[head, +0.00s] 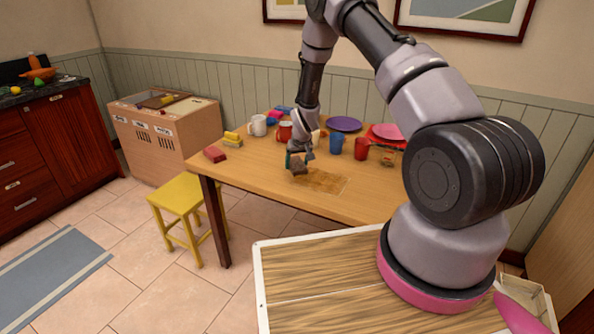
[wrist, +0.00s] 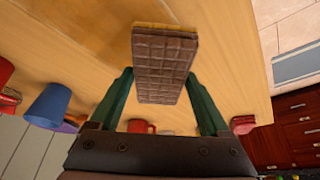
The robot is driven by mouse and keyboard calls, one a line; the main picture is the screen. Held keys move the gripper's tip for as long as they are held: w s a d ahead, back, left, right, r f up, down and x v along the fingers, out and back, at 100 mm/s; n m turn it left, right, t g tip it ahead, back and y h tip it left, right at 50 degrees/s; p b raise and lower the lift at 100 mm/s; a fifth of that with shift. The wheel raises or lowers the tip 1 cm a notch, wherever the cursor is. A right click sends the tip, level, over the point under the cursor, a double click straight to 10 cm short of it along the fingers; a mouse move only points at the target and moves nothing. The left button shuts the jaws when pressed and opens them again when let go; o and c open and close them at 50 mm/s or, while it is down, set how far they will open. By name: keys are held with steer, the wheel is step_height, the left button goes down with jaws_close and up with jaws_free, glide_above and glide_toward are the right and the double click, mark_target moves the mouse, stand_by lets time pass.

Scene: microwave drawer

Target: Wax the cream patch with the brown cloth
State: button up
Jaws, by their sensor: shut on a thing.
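My gripper (head: 299,158) is shut on the brown cloth (head: 299,169), low over the table at the left end of the cream patch. In the wrist view the brown cloth (wrist: 165,65) is a dark brown quilted block with a thin yellow edge, between the green fingers of my gripper (wrist: 160,82). The cream patch (head: 323,182) is a glossy brownish-tan rectangle on the tabletop, paler at its right end. Part of it (wrist: 152,10) shows at the top of the wrist view. I cannot tell whether the cloth touches the patch.
The wooden table (head: 250,175) holds mugs, including a blue cup (head: 336,143) and a red cup (head: 362,148), behind the patch. A purple plate (head: 344,124) stands farther back. A red block (head: 214,154) lies at the left.

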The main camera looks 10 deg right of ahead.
steer(key=shift+r, duration=2)
